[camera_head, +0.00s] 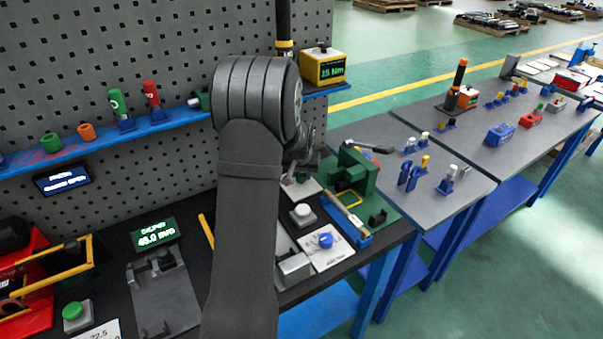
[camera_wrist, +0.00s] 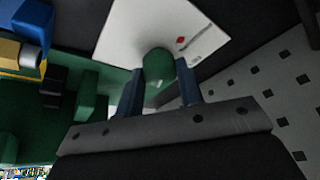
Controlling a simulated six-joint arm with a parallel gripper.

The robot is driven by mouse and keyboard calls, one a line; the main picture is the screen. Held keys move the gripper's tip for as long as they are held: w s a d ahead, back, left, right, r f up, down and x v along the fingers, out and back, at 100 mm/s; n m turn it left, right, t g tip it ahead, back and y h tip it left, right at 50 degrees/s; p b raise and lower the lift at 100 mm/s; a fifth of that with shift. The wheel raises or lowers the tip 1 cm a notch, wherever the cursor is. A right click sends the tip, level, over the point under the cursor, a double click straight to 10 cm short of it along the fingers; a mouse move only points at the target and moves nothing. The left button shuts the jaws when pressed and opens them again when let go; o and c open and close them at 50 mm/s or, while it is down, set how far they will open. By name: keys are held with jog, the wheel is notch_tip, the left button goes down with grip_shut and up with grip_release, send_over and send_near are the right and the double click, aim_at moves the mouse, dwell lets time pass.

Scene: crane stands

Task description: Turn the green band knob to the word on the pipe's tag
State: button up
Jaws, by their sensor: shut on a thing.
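In the wrist view a round green knob (camera_wrist: 158,66) stands on a white plate (camera_wrist: 170,28) with a red mark and small print that I cannot read. My gripper (camera_wrist: 160,88) is shut on the green knob, with one blue-grey finger on each side of it. In the head view my arm covers most of the gripper and the knob; part of the white plate (camera_head: 300,189) shows below it. The knob's pointer direction is not clear. I cannot make out a pipe with a readable tag.
A green fixture (camera_head: 358,172) with a lever stands close to the right of my gripper. A white round button (camera_head: 302,212) and a blue knob (camera_head: 326,240) on a white plate lie nearer the front. A pegboard (camera_head: 120,70) with a blue shelf (camera_head: 130,134) rises behind.

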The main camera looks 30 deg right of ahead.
dwell(0.4)
jog(key=o, duration=1)
jog(key=v, duration=1.7)
jog(key=shift+a, duration=0.15)
jog(key=x, duration=1.7)
